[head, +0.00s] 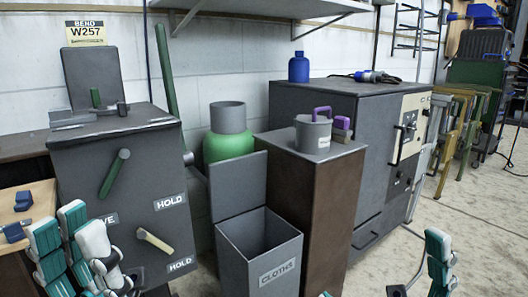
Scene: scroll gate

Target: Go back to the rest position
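My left gripper (68,230) is at the lower left, in front of the grey cabinet with HOLD labels (135,200). Its teal and white fingers stand apart, with nothing seen between them. My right gripper (381,266) is at the bottom right edge. One teal finger stands upright over the floor and another tip just shows at the bottom edge, far apart, with nothing seen between them. Most of the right gripper is cut off by the frame. The cabinet has a green-handled lever (114,173) and a pale-handled lever (155,241), both tilted. No gripper is seen touching a lever.
An open grey bin labelled CLOTHS (280,273) stands in the middle, beside a brown pedestal (318,205) with a grey mug-like can (313,133). A large dark cabinet (330,100) is behind. A wooden surface (40,205) with blue pieces is at far left.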

